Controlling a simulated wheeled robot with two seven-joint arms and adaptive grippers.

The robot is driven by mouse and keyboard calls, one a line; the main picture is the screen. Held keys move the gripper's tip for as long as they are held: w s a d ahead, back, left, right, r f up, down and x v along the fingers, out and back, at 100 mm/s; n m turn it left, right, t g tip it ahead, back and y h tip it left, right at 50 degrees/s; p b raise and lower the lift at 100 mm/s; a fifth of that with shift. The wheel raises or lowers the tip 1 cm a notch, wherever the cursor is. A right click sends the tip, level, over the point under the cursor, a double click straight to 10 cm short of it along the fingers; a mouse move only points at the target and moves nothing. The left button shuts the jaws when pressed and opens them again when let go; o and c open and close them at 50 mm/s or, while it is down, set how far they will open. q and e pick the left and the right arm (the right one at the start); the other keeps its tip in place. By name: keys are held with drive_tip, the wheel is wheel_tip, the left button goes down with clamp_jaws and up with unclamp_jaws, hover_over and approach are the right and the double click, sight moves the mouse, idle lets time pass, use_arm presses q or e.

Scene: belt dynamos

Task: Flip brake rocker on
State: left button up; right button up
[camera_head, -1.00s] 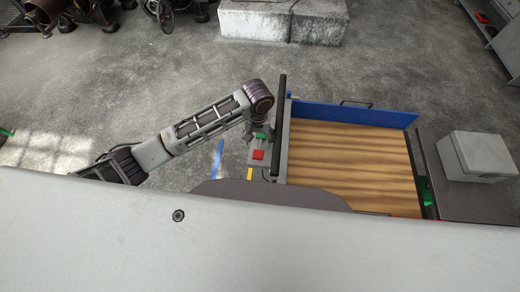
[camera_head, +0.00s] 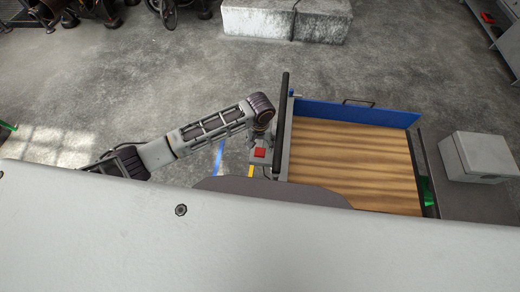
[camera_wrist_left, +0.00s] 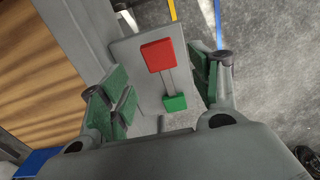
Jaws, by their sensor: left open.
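The brake rocker is a grey plate (camera_wrist_left: 135,46) with a red pad (camera_wrist_left: 158,54) and a smaller green pad (camera_wrist_left: 175,102) joined by a thin bar. In the head view the red pad (camera_head: 260,153) shows at the left side of the wooden-topped cart, and the green pad is hidden under my left wrist. My left gripper (camera_wrist_left: 160,82) is open and empty, its green-padded fingers either side of the rocker. I see no clear contact, and the height above the rocker is hard to tell. My right gripper is not in view.
A black bar (camera_head: 281,125) runs along the cart's left edge, close to my left wrist. The wooden deck (camera_head: 350,160) is bare, with a blue panel (camera_head: 356,112) behind it. A grey box (camera_head: 478,156) stands at right. Floor left of the cart is open.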

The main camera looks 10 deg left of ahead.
sight(260, 152)
use_arm(q)
drive_tip(key=shift+f, duration=3)
clamp_jaws()
